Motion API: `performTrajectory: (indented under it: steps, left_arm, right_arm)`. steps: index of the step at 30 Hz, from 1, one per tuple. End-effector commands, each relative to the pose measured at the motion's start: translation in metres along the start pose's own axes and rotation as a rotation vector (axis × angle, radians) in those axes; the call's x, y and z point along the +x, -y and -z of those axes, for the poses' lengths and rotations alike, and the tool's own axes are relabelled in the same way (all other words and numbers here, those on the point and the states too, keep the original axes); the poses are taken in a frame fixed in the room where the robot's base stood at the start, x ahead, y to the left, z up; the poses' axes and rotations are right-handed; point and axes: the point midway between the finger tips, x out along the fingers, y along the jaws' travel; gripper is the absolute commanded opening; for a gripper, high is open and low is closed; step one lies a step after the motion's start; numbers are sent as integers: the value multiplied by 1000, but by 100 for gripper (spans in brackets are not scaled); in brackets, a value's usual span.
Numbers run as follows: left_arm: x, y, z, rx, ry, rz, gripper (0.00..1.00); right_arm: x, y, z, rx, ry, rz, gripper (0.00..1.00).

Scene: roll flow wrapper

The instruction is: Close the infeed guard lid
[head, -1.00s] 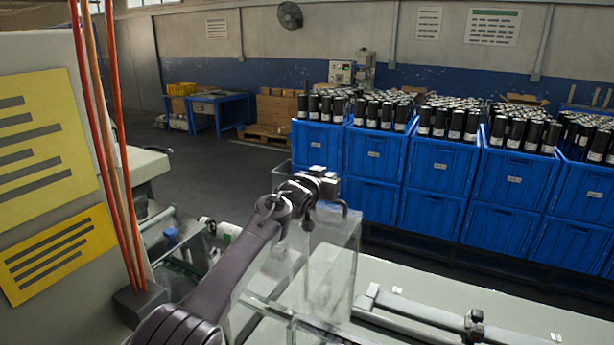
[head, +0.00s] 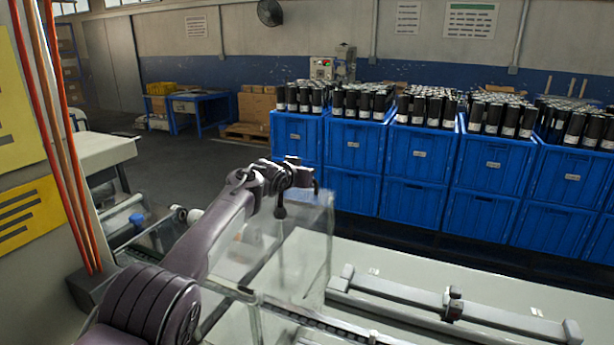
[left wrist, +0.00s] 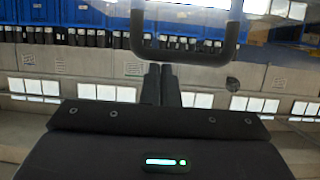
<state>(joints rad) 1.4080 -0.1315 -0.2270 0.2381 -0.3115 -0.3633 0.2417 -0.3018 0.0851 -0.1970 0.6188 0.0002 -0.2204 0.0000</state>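The infeed guard lid (head: 312,240) is a clear panel standing raised over the machine's infeed in the head view, with my left arm passing in front of its left part. My left gripper (head: 308,176) is at the lid's upper edge. In the left wrist view, the lid's dark bar handle (left wrist: 190,55) crosses just beyond the fingertips. The two fingers of my left gripper (left wrist: 161,68) lie side by side, shut, with the handle not between them. Whether the tips touch the handle I cannot tell. My right gripper is not in view.
A long pale machine bed (head: 400,272) with a metal rail (head: 400,300) extends right of the lid. Stacked blue crates (head: 410,160) of dark cylinders stand behind. Orange cables (head: 62,150) and a panel with yellow signs (head: 28,215) are at the left.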

Motion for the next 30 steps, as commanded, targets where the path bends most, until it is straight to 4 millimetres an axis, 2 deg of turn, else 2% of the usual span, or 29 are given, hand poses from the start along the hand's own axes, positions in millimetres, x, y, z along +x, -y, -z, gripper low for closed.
performTrajectory:
  steps: [1,6,14,21,26,30]
  left_arm:
    - [1,2,-8,-3,15,3,0]
    - [2,3,-10,-3,18,4,0]
    - [-2,8,-9,-7,19,11,0]
    - [-16,9,-4,-5,10,11,0]
    - [-27,1,-5,2,10,2,0]
    - [-40,0,-4,-1,4,0,0]
  right_arm:
    - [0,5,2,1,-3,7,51]
    - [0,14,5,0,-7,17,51]
    - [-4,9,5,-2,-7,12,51]
    - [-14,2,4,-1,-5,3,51]
    - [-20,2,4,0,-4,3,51]
    - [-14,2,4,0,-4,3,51]
